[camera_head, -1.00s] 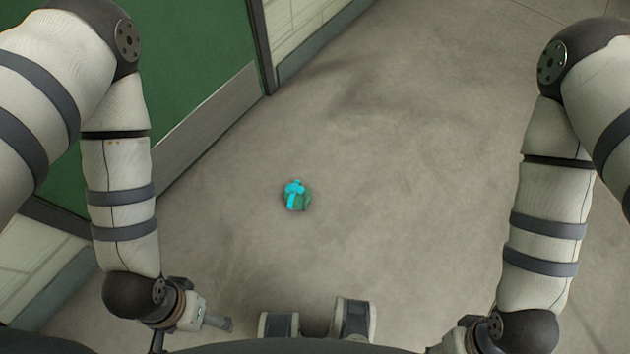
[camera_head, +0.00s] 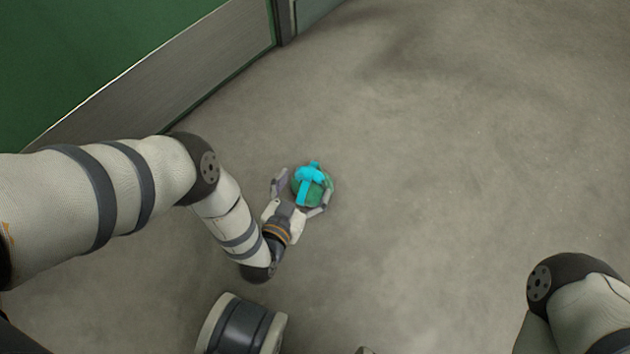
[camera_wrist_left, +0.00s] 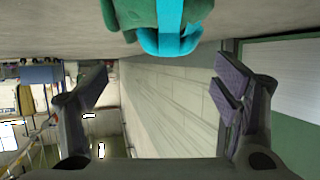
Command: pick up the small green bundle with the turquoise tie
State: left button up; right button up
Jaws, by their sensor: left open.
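The small green bundle (camera_head: 325,188) with its turquoise tie (camera_head: 309,175) sits on the grey floor in the head view. My left gripper (camera_head: 300,188) is open, with one finger on each side of the bundle. In the left wrist view the bundle (camera_wrist_left: 143,12) and its tie (camera_wrist_left: 170,40) show at the top, cut off by the frame edge. The open fingers of the left gripper (camera_wrist_left: 165,85) show below it, with no visible contact. My right gripper is not in view; only part of the right arm shows at the lower right.
A green door (camera_head: 90,50) with a metal kick plate (camera_head: 160,75) stands at the upper left. The floor (camera_head: 440,180) around the bundle and to the right is clear. The left wrist view also shows a pale block wall (camera_wrist_left: 170,100) and blurred shelving at left.

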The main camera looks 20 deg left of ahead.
aim_at(313, 169)
pick_arm(q)
jog(key=b+x, duration=0.1)
jog(key=x, duration=0.2)
jog(key=b+x, duration=0.2)
jog(key=x, duration=0.1)
jog(key=b+x, duration=0.2)
jog(key=x, duration=0.1)
jog(key=shift+s+a+f, duration=0.1)
jog(key=shift+a+f, duration=0.15)
jog(key=shift+a, duration=0.05)
jog(key=c, duration=1.6)
